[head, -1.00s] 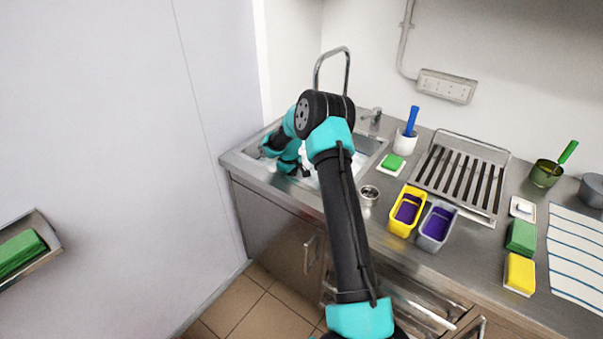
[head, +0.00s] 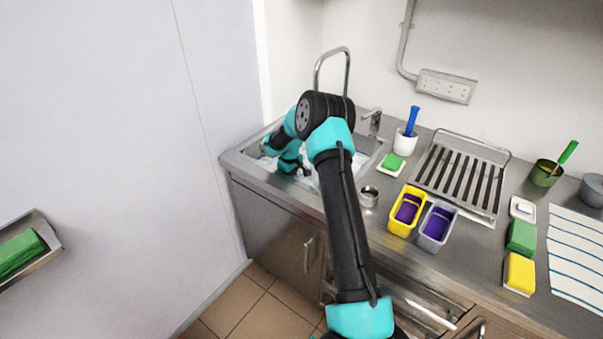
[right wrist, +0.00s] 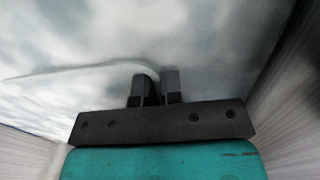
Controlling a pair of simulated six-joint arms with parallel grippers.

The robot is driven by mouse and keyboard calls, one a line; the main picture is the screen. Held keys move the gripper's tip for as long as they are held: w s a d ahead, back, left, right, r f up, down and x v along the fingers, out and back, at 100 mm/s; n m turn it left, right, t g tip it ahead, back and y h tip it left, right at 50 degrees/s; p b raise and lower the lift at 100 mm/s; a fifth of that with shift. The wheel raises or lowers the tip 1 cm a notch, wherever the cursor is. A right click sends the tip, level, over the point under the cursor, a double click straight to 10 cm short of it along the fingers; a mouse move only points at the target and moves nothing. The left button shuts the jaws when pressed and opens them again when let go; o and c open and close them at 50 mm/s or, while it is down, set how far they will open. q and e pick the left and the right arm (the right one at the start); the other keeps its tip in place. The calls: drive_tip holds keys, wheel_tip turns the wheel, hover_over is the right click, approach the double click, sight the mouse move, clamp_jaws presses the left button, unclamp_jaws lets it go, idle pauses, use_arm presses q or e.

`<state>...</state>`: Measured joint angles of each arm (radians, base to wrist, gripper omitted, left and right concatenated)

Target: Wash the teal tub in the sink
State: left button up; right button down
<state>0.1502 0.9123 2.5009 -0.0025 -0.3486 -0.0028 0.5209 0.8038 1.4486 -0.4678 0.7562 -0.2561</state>
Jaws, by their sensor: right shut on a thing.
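The sink (head: 372,148) is at the back left of the counter, with whitish foamy water in it. My right arm reaches into it, and in the head view its wrist hides the fingertips. In the right wrist view my right gripper (right wrist: 154,88) is shut at the foamy water, on the thin edge of a pale, slightly greenish thing (right wrist: 85,73). This looks like the rim of the teal tub; the rest is hidden by the foam. My left gripper is not in view.
Right of the sink stand a white cup (head: 404,146) with a blue-handled tool, a green sponge (head: 392,162), a small steel cup (head: 369,197), a yellow tub (head: 397,226), a grey tub (head: 432,243) and a slatted rack (head: 484,217). A tall faucet (head: 347,65) arches behind my arm.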

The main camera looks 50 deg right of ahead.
drive_tip(key=shift+a, duration=1.4)
drive_tip(key=shift+d, duration=0.1)
drive_tip(key=shift+d, duration=1.95)
wheel_tip(320, 180, up, 18)
drive_tip(key=shift+f, duration=0.25)
idle(0.6)
idle(1.3)
drive_tip(key=shift+r, duration=1.5)
